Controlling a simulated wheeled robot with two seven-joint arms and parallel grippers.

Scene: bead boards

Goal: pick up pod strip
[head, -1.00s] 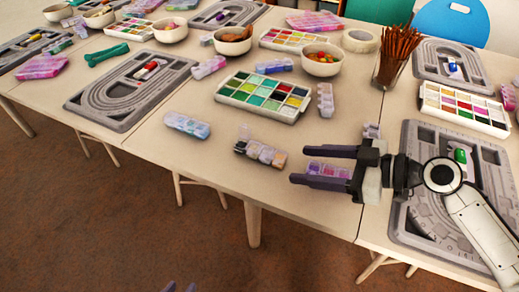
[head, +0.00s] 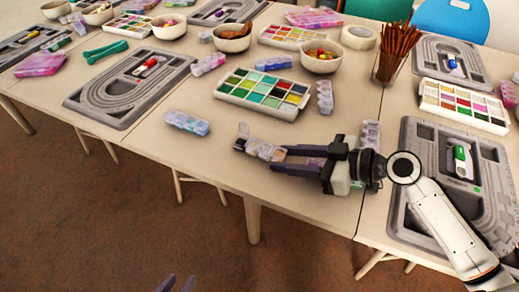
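A clear pod strip (head: 262,148) with a raised lid at its left end lies near the table's front edge. My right gripper (head: 281,158) comes in from the right, its dark fingers open and pointing left. Its fingertips are at the right end of this strip; I cannot tell whether they touch it. A third pod strip with bluish contents (head: 187,123) lies further left. Only the tips of my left gripper (head: 177,284) show at the bottom edge, apart and empty, away from the table.
A bead palette (head: 262,95) lies behind the strips, with another pod strip (head: 325,97) beside it. Grey bead boards (head: 130,85) lie left and right (head: 408,190). Bowls (head: 321,58) and a glass of sticks (head: 388,70) stand further back.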

